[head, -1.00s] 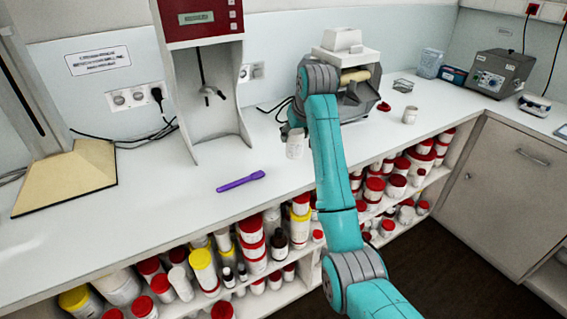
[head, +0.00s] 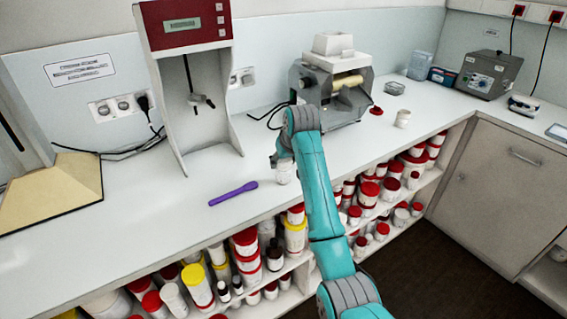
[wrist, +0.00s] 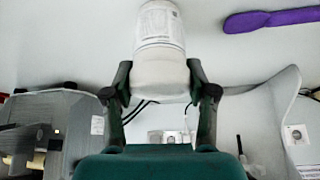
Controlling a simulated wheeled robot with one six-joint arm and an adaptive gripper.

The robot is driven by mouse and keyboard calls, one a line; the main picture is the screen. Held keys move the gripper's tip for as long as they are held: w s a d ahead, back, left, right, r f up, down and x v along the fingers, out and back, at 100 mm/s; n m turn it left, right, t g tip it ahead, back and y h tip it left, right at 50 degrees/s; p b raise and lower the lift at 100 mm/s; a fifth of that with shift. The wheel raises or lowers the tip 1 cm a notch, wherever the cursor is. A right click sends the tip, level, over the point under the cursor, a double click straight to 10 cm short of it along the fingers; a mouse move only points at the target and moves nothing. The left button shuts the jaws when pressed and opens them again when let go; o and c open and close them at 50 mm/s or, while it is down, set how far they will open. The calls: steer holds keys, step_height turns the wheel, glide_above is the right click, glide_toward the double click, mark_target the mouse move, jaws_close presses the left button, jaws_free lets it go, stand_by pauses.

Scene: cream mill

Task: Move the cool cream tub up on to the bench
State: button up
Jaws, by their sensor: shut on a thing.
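The cream tub is a white jar with a printed label and no lid that I can make out. In the head view the tub (head: 284,174) is over the front part of the white bench (head: 330,152), right of a purple spatula. My gripper (head: 280,157) is just above it, partly hidden by my arm. In the wrist view the tub (wrist: 160,35) sits between the two dark fingers of my gripper (wrist: 158,78), which are shut on its sides. I cannot tell whether the tub touches the bench top.
The purple spatula (head: 233,193) lies left of the tub. A mixer stand (head: 190,90) and a roller mill (head: 333,85) stand behind. A red lid (head: 376,111) and a white pot (head: 402,118) are at right. Shelves below hold several tubs.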

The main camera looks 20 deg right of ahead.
steer(key=shift+f, duration=0.4)
steer(key=shift+f, duration=0.1)
steer(key=o, duration=1.2)
steer(key=v, duration=1.2)
